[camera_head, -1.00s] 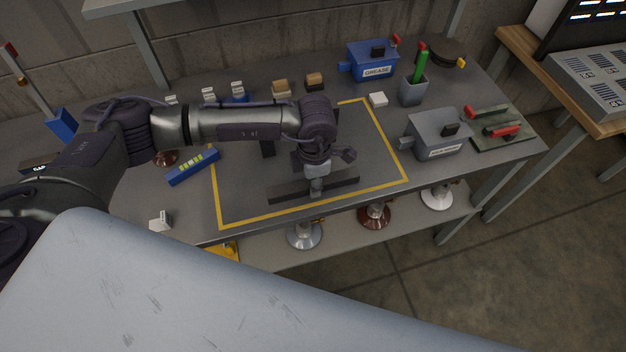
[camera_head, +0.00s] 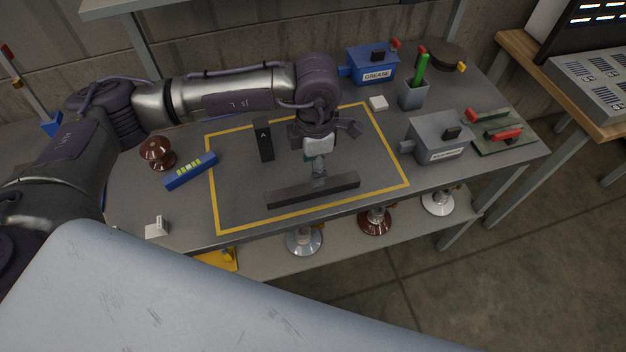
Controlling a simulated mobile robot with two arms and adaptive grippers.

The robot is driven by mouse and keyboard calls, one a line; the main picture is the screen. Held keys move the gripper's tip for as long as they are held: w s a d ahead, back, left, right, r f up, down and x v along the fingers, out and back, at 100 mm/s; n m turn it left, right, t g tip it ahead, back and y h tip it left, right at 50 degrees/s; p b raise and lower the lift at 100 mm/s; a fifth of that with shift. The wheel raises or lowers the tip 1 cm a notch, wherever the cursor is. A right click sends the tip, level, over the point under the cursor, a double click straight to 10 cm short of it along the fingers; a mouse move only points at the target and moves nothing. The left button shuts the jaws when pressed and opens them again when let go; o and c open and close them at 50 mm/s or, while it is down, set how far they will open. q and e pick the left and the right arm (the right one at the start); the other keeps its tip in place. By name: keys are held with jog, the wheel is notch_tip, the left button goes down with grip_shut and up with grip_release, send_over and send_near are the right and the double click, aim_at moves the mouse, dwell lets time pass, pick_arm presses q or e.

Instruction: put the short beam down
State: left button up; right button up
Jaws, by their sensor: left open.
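A dark, straight bar (camera_head: 335,188), which I take to be the short beam, lies on the bench inside the yellow outline, near its front line. My left gripper (camera_head: 320,174) is open just above and behind the middle of this bar, pointing down. It looks clear of the bar and holds nothing that I can see. A second dark piece marked with a letter A (camera_head: 264,143) is farther back and to the left, also inside the outline. My right gripper is not in view.
A grey box (camera_head: 437,138), a blue grease box (camera_head: 372,67) and a pen cup (camera_head: 412,95) are to the right and back.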

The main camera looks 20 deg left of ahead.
pick_arm(q)
notch_tip(320, 180, up, 4)
jog(key=shift+f, duration=0.15)
dwell(0.6)
